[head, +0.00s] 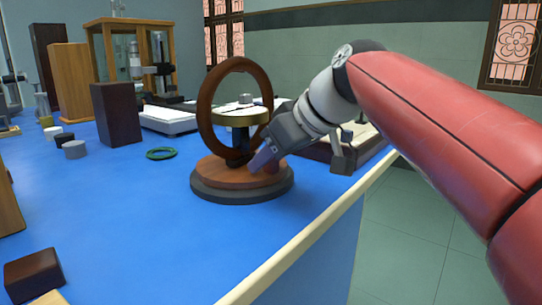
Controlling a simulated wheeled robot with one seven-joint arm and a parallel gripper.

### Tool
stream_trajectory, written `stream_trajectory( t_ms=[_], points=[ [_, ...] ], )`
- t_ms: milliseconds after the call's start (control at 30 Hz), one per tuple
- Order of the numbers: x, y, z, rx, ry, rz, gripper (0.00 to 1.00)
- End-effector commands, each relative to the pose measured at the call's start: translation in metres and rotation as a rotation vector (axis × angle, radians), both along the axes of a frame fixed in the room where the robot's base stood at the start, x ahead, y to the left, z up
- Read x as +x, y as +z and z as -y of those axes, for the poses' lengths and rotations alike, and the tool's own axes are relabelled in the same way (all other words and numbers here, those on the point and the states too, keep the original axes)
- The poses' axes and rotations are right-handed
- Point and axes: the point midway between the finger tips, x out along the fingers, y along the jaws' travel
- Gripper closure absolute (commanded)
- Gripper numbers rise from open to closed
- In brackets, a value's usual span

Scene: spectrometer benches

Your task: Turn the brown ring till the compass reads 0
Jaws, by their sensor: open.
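The brown ring (204,117) stands upright on a round brown-topped base (218,172) with a dark lower rim, on the blue bench. The compass (243,107) lies flat on a brass-coloured round platform (232,120) inside the ring. Its dial is seen edge-on and too small to read. My gripper (262,160) reaches in from the right, low beside the ring and just above the base. It is open. It hides the ring's lower right part, and I cannot tell whether a finger touches the ring.
A dark wooden block (117,114) and a green ring (161,153) are left of the instrument. Small cylinders (75,149) stand farther left. A wood-framed glass case (105,50) is behind. The pale bench edge (318,232) runs close on the right. The blue bench in front is mostly clear.

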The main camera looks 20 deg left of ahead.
Motion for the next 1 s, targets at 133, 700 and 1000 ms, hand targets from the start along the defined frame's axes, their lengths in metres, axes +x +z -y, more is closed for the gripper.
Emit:
stream_trajectory(
  t_ms=[133,700,1000],
  points=[
    [-0.003,0.009,0.007,0.000,-0.001,0.002,0.58],
    [-0.021,0.055,0.051,0.000,-0.001,0.001,0.58],
    [-0.022,0.053,0.054,-0.007,-0.021,-0.007,0.58]
  ],
)
